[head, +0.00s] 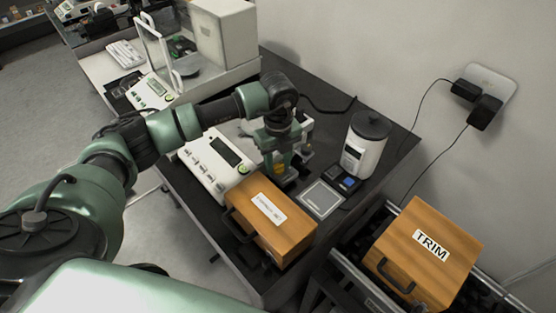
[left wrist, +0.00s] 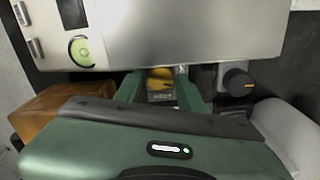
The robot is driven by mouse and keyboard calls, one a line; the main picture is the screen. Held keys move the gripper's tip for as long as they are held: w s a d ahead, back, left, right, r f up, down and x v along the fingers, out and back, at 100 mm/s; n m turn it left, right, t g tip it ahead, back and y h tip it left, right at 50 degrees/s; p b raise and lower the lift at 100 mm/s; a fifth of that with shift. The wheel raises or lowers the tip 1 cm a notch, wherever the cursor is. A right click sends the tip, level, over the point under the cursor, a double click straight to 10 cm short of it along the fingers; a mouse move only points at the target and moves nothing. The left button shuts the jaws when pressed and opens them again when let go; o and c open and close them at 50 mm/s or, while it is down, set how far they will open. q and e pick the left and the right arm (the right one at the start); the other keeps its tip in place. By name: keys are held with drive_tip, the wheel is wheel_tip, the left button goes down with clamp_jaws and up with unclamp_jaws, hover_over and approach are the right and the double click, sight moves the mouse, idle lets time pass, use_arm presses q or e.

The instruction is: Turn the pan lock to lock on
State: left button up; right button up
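A white balance (head: 212,160) with a dark display and a round green level stands on the dark table; its side fills the top of the left wrist view (left wrist: 190,30). My left gripper (head: 281,170) points down beside the balance's right side. In the left wrist view its two green fingers (left wrist: 160,92) stand apart with a small yellow part (left wrist: 160,74) between them. I cannot tell whether they touch it, or whether it is the pan lock. A dark round knob (left wrist: 237,80) with an orange mark sits right of the fingers. My right gripper is out of view.
A wooden box (head: 268,222) stands in front of the balance. A flat silver-topped pad (head: 320,198) and a white canister (head: 366,145) are right of the gripper. The TRIM box (head: 424,256) is farther right. A glass-shielded balance (head: 180,60) stands behind.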

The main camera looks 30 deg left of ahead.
sight(278, 164)
use_arm(q)
drive_tip(key=shift+d, duration=0.1)
clamp_jaws()
drive_tip(key=shift+n, duration=1.6)
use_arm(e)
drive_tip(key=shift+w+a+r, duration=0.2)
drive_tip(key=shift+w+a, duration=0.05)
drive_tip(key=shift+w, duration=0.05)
use_arm(q)
unclamp_jaws()
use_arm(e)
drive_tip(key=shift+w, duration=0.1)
use_arm(q)
wheel_tip(278, 164, up, 8)
drive_tip(key=shift+f+b, duration=0.1)
drive_tip(key=shift+b, duration=0.4)
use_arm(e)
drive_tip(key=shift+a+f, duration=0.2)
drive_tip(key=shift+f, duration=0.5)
